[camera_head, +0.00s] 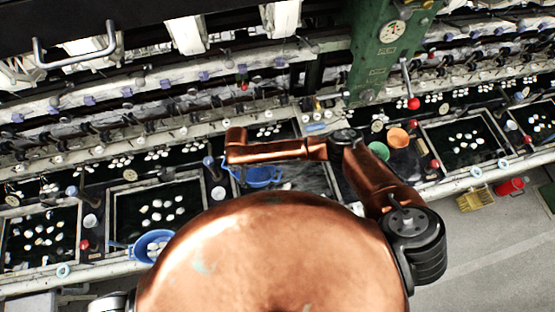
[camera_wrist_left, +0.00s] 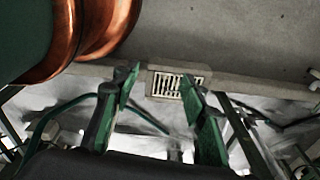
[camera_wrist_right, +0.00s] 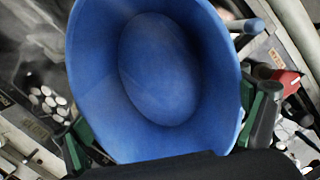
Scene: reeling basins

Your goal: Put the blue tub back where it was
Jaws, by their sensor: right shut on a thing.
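The blue tub (camera_head: 264,178) is below the end of my right arm, over the basin row in the head view. It fills the middle of the right wrist view (camera_wrist_right: 158,65), where its inside looks empty. My right gripper (camera_wrist_right: 168,115) is shut on it, with a green-padded finger on either side. My left gripper (camera_wrist_left: 157,95) is open and empty in the left wrist view, above the floor near a small grate. It does not show in the head view. A second blue tub (camera_head: 152,244) with pale things in it sits lower left, partly hidden by my body.
Dark basins with white cocoons (camera_head: 160,210) line the bench on both sides. A green column (camera_head: 385,55) with a gauge rises behind. An orange bowl (camera_head: 398,138) and green bowl (camera_head: 379,150) are to the right. A red bucket (camera_head: 510,187) and yellow basket (camera_head: 474,198) are by the aisle.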

